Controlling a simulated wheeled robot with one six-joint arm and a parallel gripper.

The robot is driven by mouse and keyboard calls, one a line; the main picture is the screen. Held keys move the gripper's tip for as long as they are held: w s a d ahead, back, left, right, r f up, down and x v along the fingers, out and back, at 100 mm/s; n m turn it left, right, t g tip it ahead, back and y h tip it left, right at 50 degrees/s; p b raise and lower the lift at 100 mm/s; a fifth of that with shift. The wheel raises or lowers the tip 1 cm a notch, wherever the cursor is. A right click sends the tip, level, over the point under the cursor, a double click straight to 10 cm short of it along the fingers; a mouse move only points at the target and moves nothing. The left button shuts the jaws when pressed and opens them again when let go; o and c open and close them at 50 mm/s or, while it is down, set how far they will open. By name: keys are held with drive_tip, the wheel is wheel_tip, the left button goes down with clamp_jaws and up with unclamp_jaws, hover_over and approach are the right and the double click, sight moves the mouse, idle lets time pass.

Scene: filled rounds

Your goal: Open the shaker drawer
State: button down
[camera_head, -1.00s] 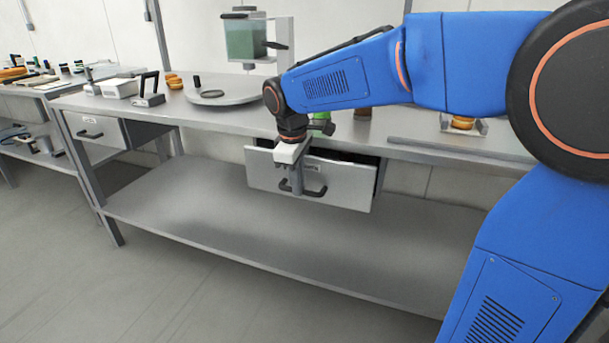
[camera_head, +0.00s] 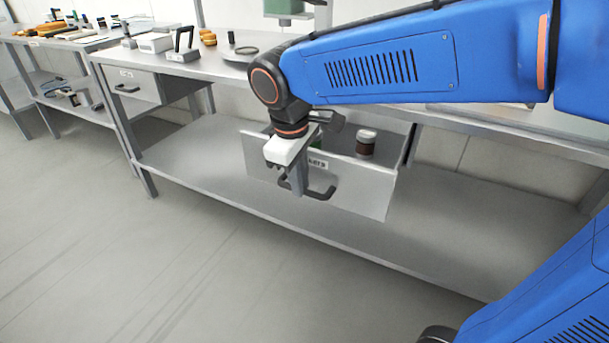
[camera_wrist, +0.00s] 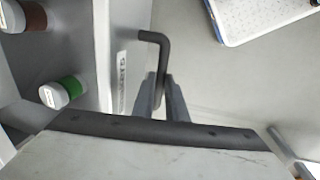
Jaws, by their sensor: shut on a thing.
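The shaker drawer (camera_head: 362,190) is a grey metal drawer under the workbench top, pulled well out, with its inside showing. Its label also shows in the wrist view (camera_wrist: 122,78). My gripper (camera_head: 299,190) is at the drawer front, shut on the dark bar handle (camera_head: 322,193). In the wrist view my gripper (camera_wrist: 161,103) has its fingers on either side of the handle (camera_wrist: 162,55). Inside the drawer stand a brown shaker with a pale lid (camera_head: 366,143) and a green shaker with a pale lid (camera_wrist: 64,92). My arm hides part of the drawer's left side.
A second drawer (camera_head: 138,88) at the left of the bench is closed. The bench's lower shelf (camera_head: 200,150) is bare below. The floor in front is clear.

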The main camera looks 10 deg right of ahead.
drive_tip(key=shift+a, duration=0.1)
drive_tip(key=c, duration=1.8)
unclamp_jaws()
drive_tip(key=shift+o, duration=0.2)
wheel_tip(320, 180, up, 17)
drive_tip(key=s+a, duration=0.2)
drive_tip(key=shift+s, duration=0.3)
